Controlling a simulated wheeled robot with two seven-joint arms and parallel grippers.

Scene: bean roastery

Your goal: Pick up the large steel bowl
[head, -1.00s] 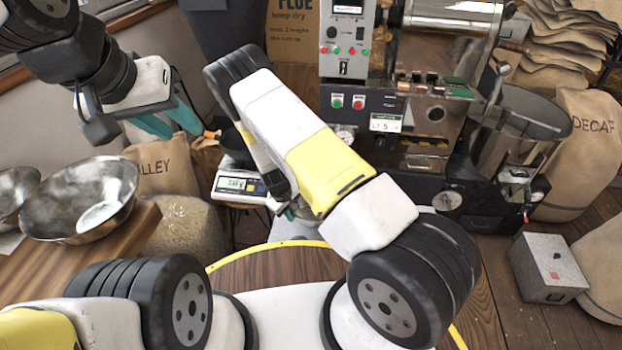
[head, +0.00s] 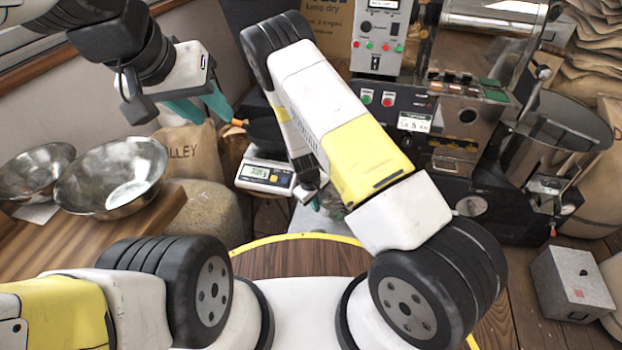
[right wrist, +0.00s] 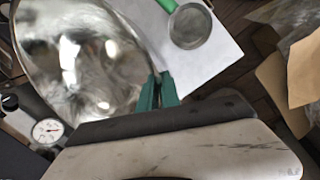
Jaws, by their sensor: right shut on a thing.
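My right gripper (right wrist: 159,92) is shut on the rim of a shiny steel bowl (right wrist: 75,60), which fills the left of the right wrist view. In the head view my right arm hides most of this bowl; only a small metallic part (head: 333,206) shows beside the right gripper (head: 314,198).
The roaster (head: 450,130) is at the back right. A grey box (head: 570,284) is on the floor. A green-handled strainer (right wrist: 190,27) lies on a white sheet (right wrist: 225,50) near the held bowl.

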